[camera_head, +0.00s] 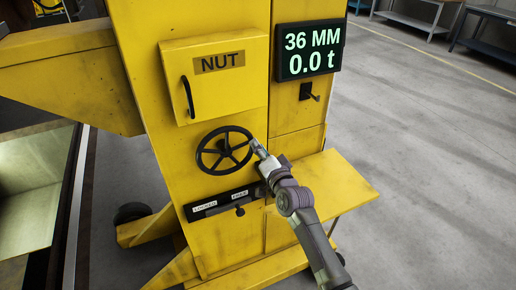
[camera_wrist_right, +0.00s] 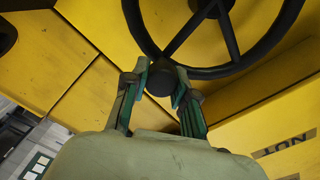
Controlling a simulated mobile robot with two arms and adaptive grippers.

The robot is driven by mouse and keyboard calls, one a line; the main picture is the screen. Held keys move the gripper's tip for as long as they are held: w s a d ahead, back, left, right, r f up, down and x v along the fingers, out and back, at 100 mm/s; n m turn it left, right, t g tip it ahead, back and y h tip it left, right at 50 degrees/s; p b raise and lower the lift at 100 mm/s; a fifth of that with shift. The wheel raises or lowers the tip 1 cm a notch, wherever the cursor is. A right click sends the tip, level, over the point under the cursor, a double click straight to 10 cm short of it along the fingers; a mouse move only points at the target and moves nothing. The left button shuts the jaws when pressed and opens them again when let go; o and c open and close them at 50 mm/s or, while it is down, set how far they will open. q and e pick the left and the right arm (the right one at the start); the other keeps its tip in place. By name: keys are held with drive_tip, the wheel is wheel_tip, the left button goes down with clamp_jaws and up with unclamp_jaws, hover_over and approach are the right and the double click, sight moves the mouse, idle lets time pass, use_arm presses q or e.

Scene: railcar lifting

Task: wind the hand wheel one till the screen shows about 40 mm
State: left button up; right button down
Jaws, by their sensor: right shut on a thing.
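The black hand wheel (camera_head: 225,150) is on the front of the yellow lifting jack, below the NUT box. The screen (camera_head: 310,50) at the upper right of the jack reads 36 MM and 0.0 t. My right gripper (camera_head: 258,146) is at the right side of the wheel's rim. In the right wrist view, its two fingers (camera_wrist_right: 161,84) are shut on the knob of the hand wheel (camera_wrist_right: 160,82), with the rim and spokes (camera_wrist_right: 228,35) just beyond. My left gripper is not in view.
A yellow NUT box (camera_head: 215,78) with a black handle sits above the wheel. A black slide with LOCKED and FREE labels (camera_head: 220,203) is below it. A yellow shelf (camera_head: 325,178) sticks out at the right. Grey floor (camera_head: 420,150) is open to the right.

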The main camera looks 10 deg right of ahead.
drive_tip(key=shift+f, duration=0.15)
idle(0.3)
drive_tip(key=c, duration=0.9)
unclamp_jaws()
drive_tip(key=v, duration=1.2)
